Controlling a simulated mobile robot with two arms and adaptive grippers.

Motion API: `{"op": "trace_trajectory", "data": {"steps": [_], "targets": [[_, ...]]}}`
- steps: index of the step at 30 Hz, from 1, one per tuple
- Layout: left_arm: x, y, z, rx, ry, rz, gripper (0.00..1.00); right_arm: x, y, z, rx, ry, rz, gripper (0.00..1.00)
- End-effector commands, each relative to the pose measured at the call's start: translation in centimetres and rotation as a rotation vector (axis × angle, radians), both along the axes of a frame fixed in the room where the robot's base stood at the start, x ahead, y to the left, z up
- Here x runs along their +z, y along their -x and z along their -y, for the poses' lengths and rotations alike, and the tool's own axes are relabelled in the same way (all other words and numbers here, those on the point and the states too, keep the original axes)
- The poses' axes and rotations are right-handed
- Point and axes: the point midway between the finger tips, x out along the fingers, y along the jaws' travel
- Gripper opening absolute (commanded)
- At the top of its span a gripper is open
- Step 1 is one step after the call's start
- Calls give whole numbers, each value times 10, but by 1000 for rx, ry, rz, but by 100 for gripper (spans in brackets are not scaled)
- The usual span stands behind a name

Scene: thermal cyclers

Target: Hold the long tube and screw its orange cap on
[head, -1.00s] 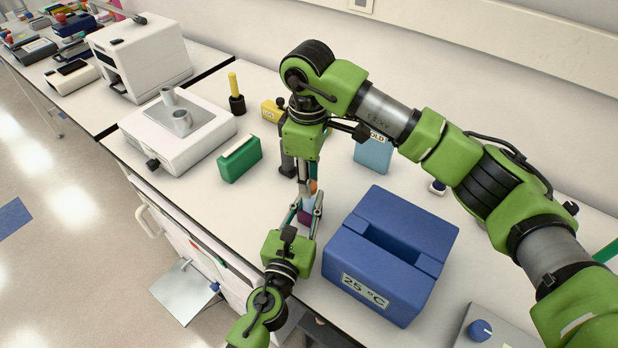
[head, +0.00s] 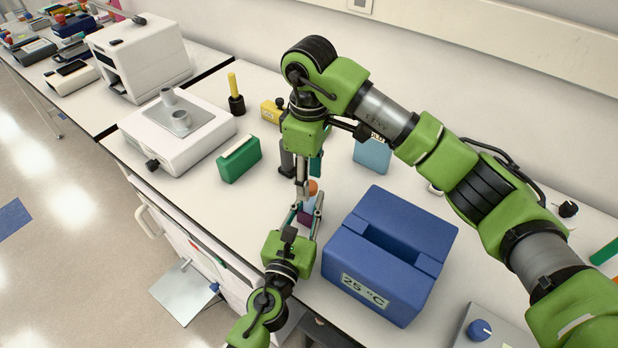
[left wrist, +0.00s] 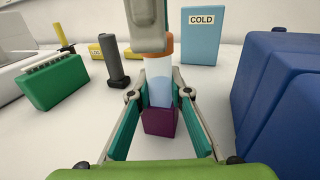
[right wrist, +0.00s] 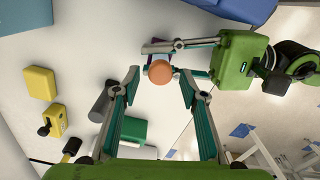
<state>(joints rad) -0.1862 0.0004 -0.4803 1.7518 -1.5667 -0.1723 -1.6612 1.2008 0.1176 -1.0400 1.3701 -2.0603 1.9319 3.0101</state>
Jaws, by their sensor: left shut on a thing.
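The long tube (left wrist: 160,90) stands upright in the left wrist view, clear with pale blue inside. Its foot is at a small purple block (left wrist: 160,123); I cannot tell how deep it sits. My left gripper (head: 310,207) is shut on the tube from the near side. The orange cap (head: 313,187) is on the tube's top; how tightly it sits cannot be told. My right gripper (right wrist: 160,74) points down over the cap and is open, its fingers apart on either side of the cap. In the left wrist view, one of its fingers hides part of the cap (left wrist: 168,46).
A blue 25 °C block (head: 400,235) stands close to the right of the grippers. A green box (head: 239,160), a dark grey cylinder (left wrist: 117,70) and a light blue COLD box (head: 373,154) stand behind. A white device (head: 195,138) is at the back left.

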Motion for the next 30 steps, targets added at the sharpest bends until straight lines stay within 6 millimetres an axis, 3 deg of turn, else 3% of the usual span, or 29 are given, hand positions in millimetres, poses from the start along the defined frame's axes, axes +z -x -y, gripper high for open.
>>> {"op": "trace_trajectory", "data": {"steps": [9,20,25,30], "targets": [[-1,0,-1,1,-1,-1,0,37,-1,0,2,-2,1,39],[-1,0,-1,1,-1,-1,0,38,-1,0,24,-1,1,37],[-1,0,-1,1,-1,-1,0,41,-1,-2,194,2,6,37],[0,0,-1,1,-1,-1,0,45,-1,-5,510,6,14,37]]}}
